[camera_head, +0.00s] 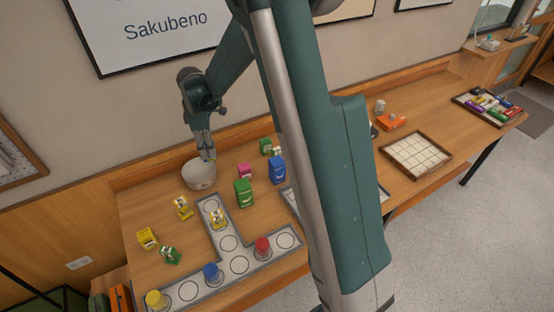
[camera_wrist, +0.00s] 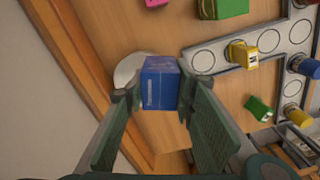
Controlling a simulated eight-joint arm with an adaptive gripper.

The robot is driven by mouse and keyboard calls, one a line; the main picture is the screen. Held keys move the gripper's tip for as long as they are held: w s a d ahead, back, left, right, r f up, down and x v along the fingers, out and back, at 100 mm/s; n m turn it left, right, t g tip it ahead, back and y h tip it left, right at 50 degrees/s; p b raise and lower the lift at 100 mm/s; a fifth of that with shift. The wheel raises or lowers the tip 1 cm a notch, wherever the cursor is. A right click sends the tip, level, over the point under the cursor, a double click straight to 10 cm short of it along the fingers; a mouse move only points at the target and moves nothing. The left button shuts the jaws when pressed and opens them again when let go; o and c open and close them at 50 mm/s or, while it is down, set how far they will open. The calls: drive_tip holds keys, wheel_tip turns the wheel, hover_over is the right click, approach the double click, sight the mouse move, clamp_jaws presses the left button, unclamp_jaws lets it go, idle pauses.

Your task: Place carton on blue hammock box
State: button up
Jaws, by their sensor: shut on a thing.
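My gripper (camera_head: 206,152) is shut on a blue carton (camera_wrist: 158,84) with a pale label, held between both fingers in the wrist view. In the head view the gripper hangs above the white round tub (camera_head: 199,175) at the back left, and the carton is hard to make out there. A blue box (camera_head: 277,170), which looks like the blue hammock box, stands upright on the table to the right of the gripper. I cannot read its print. It does not show in the wrist view.
Beside the blue box stand a tall green box (camera_head: 243,193), a pink box (camera_head: 244,171) and a small green box (camera_head: 266,146). Several small yellow boxes and coloured cups stand nearer the front, some on a grey board with circles (camera_head: 228,243). My arm hides the table's middle.

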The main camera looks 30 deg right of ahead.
drive_tip(key=s+d+r+m+p, duration=0.1)
drive_tip(key=s+d+r, duration=0.15)
drive_tip(key=d, duration=0.45)
drive_tip(key=s+d+r+m+p, duration=0.1)
drive_tip(key=s+d+m+p, duration=0.15)
drive_tip(key=d, duration=0.45)
wheel_tip(320, 180, up, 2)
drive_tip(key=m+p, duration=0.1)
drive_tip(key=m, duration=0.1)
hover_over(277, 161)
drive_tip(key=shift+r+n, duration=0.1)
drive_tip(key=shift+n, duration=0.15)
drive_tip(key=shift+w+f, duration=0.1)
drive_tip(key=shift+f, duration=2.8)
drive_tip(key=shift+f, duration=0.1)
drive_tip(key=shift+f, duration=2)
drive_tip(key=shift+f, duration=0.2)
